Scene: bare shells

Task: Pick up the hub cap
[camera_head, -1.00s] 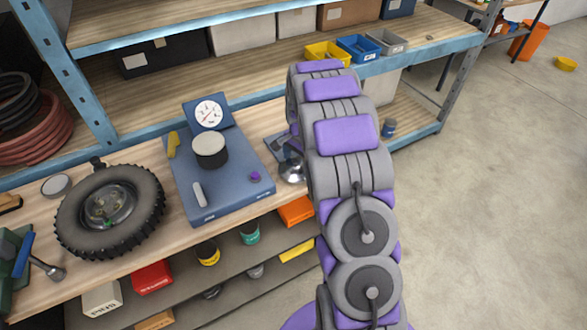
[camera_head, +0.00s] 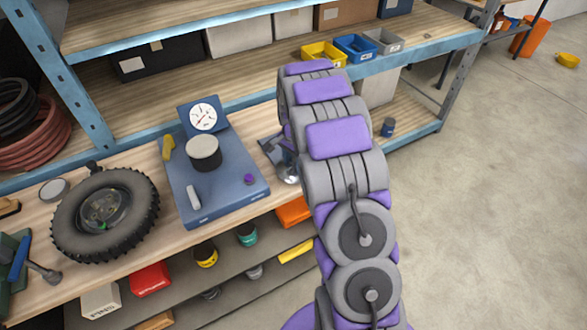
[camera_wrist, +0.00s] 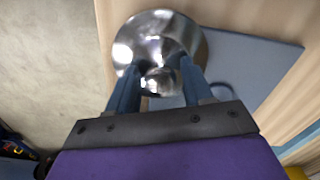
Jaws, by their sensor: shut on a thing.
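The hub cap (camera_wrist: 160,30) is a shiny chrome dome with a small raised knob. In the wrist view it lies between the tips of my gripper (camera_wrist: 158,78), whose two blue fingers are shut on its knob. In the head view the hub cap (camera_head: 286,173) shows at the bench's front edge, partly hidden by my arm. Whether it touches the bench or hangs just above it I cannot tell.
A blue-grey mat (camera_wrist: 258,62) lies on the bench beside the hub cap. Left of it stand a blue scale (camera_head: 235,193) with a dial and a wheel with a tyre (camera_head: 142,218). Shelves rise behind. Open floor (camera_head: 480,230) lies to the right.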

